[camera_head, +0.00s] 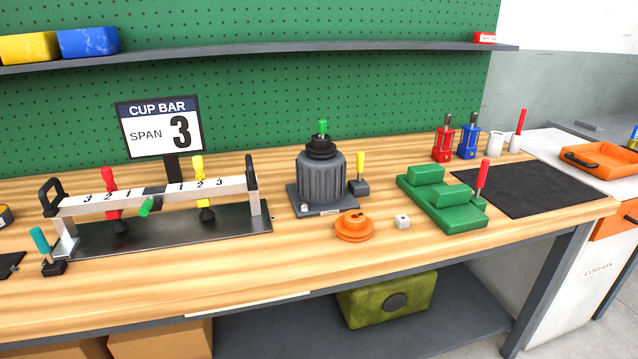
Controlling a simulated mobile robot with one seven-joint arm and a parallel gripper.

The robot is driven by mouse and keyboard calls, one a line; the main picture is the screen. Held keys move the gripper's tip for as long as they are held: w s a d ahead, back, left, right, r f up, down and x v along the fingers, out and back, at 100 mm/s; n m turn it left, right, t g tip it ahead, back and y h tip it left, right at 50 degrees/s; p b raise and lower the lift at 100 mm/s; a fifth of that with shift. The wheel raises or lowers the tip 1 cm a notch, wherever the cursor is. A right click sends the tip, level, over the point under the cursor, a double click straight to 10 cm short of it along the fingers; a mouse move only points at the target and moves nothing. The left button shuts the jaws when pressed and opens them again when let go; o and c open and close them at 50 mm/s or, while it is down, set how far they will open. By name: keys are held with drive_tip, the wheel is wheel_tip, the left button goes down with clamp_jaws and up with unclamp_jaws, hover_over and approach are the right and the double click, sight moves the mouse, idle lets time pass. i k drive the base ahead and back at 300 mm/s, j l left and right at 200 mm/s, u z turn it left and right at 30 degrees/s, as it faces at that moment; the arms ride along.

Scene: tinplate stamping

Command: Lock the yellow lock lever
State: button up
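Two yellow-handled levers show, and I cannot tell which is the lock lever. One yellow lever (198,167) stands nearly upright behind the white numbered bar (160,196), near the right-hand 1, with a dark knob below the bar. The other yellow handle (360,163) stands nearly upright on a small dark block, just right of the grey ribbed housing (320,180). A red lever (108,182) stands at the bar's left half, and a green handle (147,206) tilts out at its middle. My gripper is not in view.
A sign (158,128) reads "CUP BAR SPAN 3". A teal-handled lever (40,241) stands front left. A black mat (530,188) lies bare.

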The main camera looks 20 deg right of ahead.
sight(360, 154)
drive_tip(key=i+l+z, duration=0.1)
drive_tip(key=z, duration=0.3)
drive_tip(key=i+z, duration=0.35)
drive_tip(key=z, duration=0.4)
drive_tip(key=i+j, duration=0.2)
drive_tip(key=i, duration=0.3)
drive_tip(key=i+j, duration=0.2)
drive_tip(key=i, duration=0.3)
